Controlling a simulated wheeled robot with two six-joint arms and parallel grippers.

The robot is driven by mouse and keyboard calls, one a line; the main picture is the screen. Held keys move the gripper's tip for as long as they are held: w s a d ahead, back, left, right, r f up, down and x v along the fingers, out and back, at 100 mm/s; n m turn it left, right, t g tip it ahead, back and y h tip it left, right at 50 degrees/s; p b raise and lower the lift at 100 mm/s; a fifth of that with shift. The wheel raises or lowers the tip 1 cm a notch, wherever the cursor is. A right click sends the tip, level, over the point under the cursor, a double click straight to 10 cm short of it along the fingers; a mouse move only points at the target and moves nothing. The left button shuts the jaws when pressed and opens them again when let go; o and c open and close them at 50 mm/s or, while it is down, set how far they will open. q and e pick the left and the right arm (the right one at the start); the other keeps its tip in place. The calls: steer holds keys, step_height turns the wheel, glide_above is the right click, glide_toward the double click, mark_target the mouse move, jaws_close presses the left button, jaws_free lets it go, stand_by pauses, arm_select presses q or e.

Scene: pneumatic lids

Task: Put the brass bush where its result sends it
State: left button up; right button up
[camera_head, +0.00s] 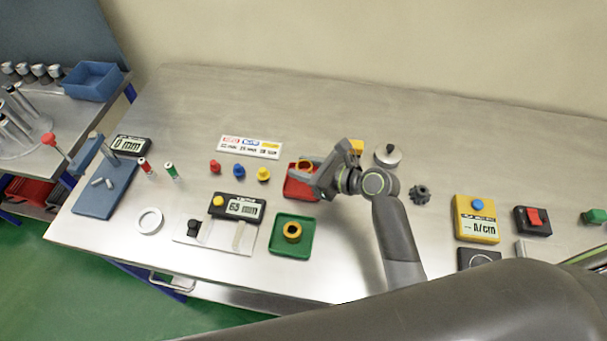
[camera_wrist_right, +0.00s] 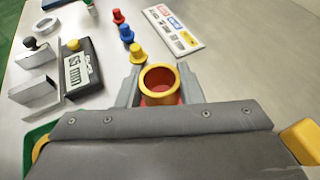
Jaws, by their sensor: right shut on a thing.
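A brass bush (camera_head: 305,164) is between the fingers of my right gripper (camera_head: 308,176), at the red tray (camera_head: 297,190). In the right wrist view the bush (camera_wrist_right: 159,82) stands upright with its open top showing, and red shows inside and below it. My right gripper (camera_wrist_right: 158,92) is shut on it. I cannot tell whether the bush touches the tray floor. A second brass bush (camera_head: 292,231) lies in the green tray (camera_head: 277,247). The gauge display (camera_head: 238,207) shows a value in mm, its second digit unclear. A card (camera_head: 250,147) has red, blue and yellow labels. My left gripper is not seen.
Red (camera_head: 215,167), blue (camera_head: 239,170) and yellow (camera_head: 263,174) pegs stand left of the red tray. A yellow thing (camera_head: 357,146) is partly hidden behind my wrist. A dark gear (camera_head: 420,194) and a yellow meter (camera_head: 476,219) lie right. The back of the table is clear.

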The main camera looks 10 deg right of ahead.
step_height(320, 180, down, 4)
steer(key=shift+w+r, duration=0.15)
steer(key=shift+r, duration=0.1)
steer(key=shift+f, duration=0.35)
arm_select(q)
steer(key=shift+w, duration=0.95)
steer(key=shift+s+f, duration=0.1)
arm_select(e)
steer(key=o, duration=0.8)
steer(key=shift+f, duration=0.1)
steer(key=shift+c, duration=0.2)
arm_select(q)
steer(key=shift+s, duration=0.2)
